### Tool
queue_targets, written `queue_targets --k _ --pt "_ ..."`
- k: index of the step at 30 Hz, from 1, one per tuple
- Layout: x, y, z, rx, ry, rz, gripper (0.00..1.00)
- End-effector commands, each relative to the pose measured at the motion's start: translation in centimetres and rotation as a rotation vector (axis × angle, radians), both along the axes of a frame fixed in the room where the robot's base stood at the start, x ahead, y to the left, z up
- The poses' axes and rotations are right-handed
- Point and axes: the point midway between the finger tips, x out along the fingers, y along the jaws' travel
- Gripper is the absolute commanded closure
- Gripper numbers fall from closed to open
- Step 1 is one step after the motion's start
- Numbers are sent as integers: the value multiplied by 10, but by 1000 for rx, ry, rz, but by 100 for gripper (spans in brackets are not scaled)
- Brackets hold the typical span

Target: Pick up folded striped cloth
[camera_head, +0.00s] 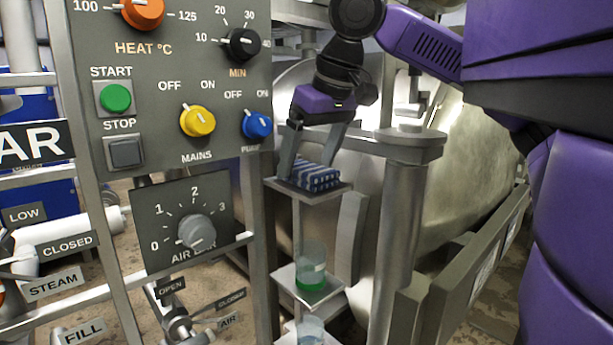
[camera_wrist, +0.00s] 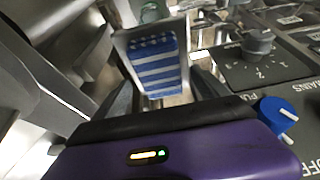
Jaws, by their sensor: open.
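The folded striped cloth (camera_head: 317,177) is blue and white and lies on a small metal shelf (camera_head: 309,195) in the head view. It also shows in the wrist view (camera_wrist: 157,68), on the tray-like shelf between my fingers. My gripper (camera_head: 308,172) points down over the shelf, with one finger on the left side of the cloth and the other at its right and behind. The fingers are open and stand around or just above the cloth. I cannot tell whether either finger touches it.
A control panel (camera_head: 168,75) with knobs and buttons stands close at the left. A metal post (camera_head: 402,220) stands right of the shelf. Below, a glass beaker with green liquid (camera_head: 311,268) sits on a lower shelf. A large metal vessel (camera_head: 455,165) is behind.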

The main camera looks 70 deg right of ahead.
Motion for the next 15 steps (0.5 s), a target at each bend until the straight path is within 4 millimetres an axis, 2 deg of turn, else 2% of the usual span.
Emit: queue_targets --k 4,15 --pt "5 -2 -13 -1 1 1 15" --pt "6 -3 -15 -1 -1 1 15"
